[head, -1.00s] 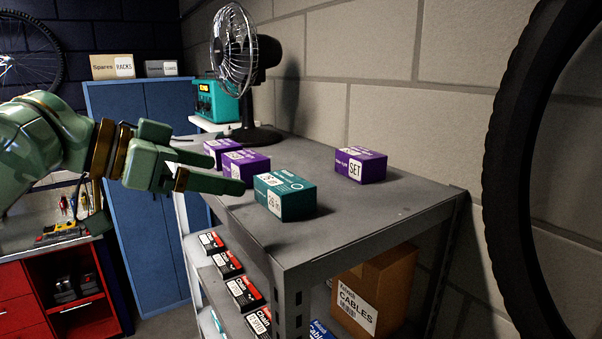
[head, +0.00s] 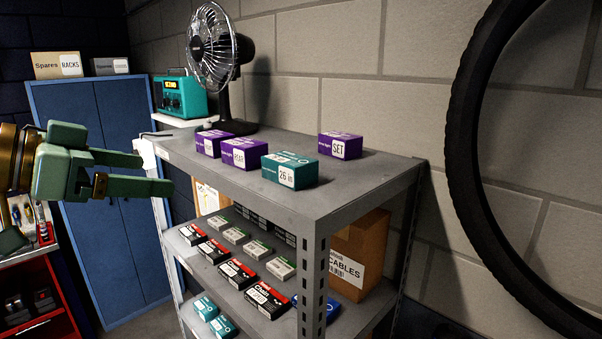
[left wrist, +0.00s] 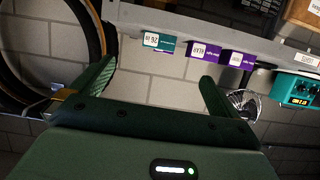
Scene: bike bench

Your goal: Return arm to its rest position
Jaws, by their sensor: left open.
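My left gripper (head: 140,173) is green and reaches in from the left in the head view. Its two fingers are apart with nothing between them. It is in front of the blue cabinet and to the left of the grey shelf unit (head: 300,207), clear of the boxes. In the left wrist view the open fingers (left wrist: 155,85) frame bare wall, with the teal box (left wrist: 160,41) and purple boxes beyond them. In the head view the teal box (head: 290,170) stands at the front of the top shelf. My right gripper is out of view.
Purple boxes (head: 243,155) (head: 340,146), a fan (head: 213,45) and a teal radio (head: 180,97) stand on or by the shelf top. Lower shelves hold several small boxes. A blue cabinet (head: 110,190) is behind, a red drawer unit (head: 60,320) at lower left, a tire (head: 463,130) at right.

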